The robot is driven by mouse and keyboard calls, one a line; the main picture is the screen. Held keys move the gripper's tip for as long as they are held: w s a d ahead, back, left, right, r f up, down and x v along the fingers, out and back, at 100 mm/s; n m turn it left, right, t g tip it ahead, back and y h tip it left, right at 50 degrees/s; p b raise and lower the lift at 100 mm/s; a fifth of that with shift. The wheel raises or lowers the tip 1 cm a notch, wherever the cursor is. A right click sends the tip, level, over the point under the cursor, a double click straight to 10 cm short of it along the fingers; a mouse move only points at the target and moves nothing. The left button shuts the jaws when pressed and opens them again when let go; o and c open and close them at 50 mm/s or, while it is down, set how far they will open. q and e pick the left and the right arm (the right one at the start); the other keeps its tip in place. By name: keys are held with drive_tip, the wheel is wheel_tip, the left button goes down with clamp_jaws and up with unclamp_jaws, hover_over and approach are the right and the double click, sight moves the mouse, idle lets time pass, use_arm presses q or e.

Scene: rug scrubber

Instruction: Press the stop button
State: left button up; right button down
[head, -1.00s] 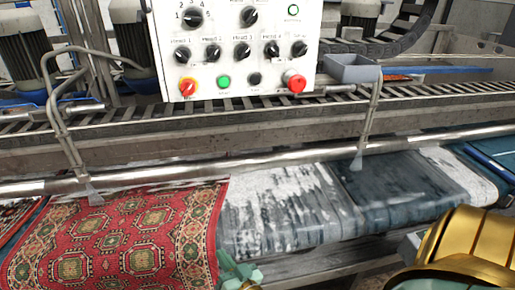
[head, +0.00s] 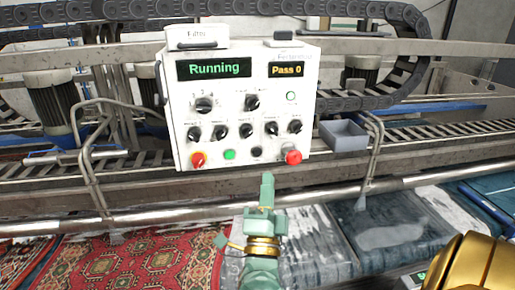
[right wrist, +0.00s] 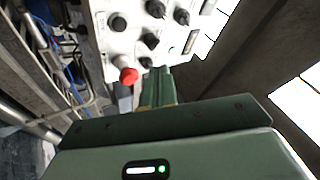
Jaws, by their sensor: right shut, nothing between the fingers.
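My right gripper (head: 267,178) is shut and empty, pointing up at the panel's lower edge, below and left of the red button in the head view. I see no contact with the button. My left gripper is not in view.
A grey bin (head: 344,135) is right of the box. Bent metal pipes flank it. A red patterned rug (head: 140,265) lies in front.

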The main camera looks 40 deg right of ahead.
sight(257, 152)
drive_tip(key=shift+w, duration=0.1)
drive_tip(key=w+d, duration=0.4)
drive_tip(key=w, duration=0.3)
drive_tip(key=shift+w+b, duration=0.35)
drive_tip(key=shift+b, duration=0.1)
drive_tip(key=shift+d, duration=0.1)
idle(1.8)
drive_tip(key=shift+w+d, duration=0.2)
drive_tip(key=shift+w, duration=0.15)
drive_tip(key=shift+w+d, duration=0.2)
drive_tip(key=shift+w, duration=0.1)
idle(0.8)
drive_tip(key=shift+s+a+p, duration=0.45)
drive_tip(key=shift+s+p, duration=0.1)
drive_tip(key=shift+s, duration=0.15)
